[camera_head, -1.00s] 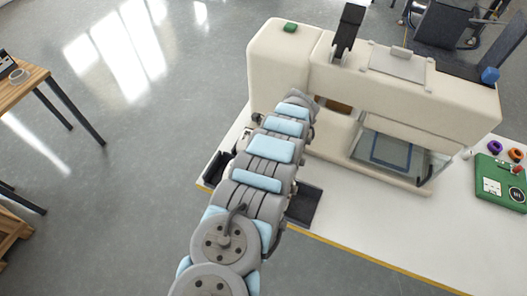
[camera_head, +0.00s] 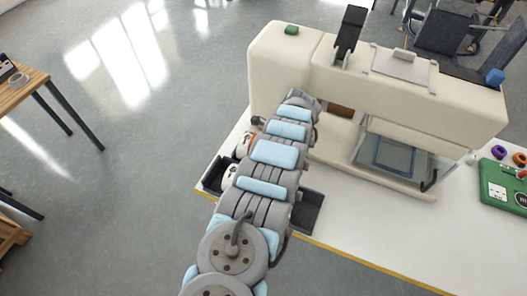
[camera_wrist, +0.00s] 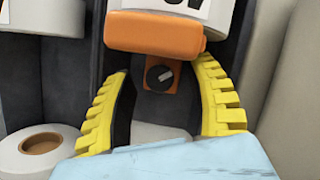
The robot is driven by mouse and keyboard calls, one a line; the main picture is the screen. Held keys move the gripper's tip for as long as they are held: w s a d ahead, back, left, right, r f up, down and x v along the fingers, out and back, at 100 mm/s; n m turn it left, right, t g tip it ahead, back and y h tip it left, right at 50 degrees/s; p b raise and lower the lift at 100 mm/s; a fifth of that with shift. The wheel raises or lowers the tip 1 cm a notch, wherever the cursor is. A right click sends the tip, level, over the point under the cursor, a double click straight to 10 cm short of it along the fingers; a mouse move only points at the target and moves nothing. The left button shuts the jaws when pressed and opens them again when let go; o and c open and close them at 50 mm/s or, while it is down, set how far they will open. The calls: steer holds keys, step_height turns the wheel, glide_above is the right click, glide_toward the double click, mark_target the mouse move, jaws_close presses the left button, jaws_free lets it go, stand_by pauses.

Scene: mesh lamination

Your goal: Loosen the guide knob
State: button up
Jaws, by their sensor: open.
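A small round black knob (camera_wrist: 159,77) with a pale pointer bar sits on an orange plate in the wrist view; it looks like the guide knob. A wider orange block (camera_wrist: 152,33) is just above it. My gripper (camera_wrist: 162,66) is open, its two yellow ribbed fingers on either side of the knob with a gap on each side. I cannot tell how far the fingertips are from it in depth. In the head view my arm hides the gripper and the knob, beside the cream machine (camera_head: 285,65).
A white roll with a brown core (camera_wrist: 42,146) lies left of my gripper in the wrist view. Black trays (camera_head: 310,212) lie by the arm at the table's front edge. A green panel (camera_head: 498,190) is at the right. The white tabletop (camera_head: 400,225) is clear right of the arm.

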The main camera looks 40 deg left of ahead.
steer(key=v, duration=1.2)
steer(key=shift+w, duration=0.15)
stand_by(0.3)
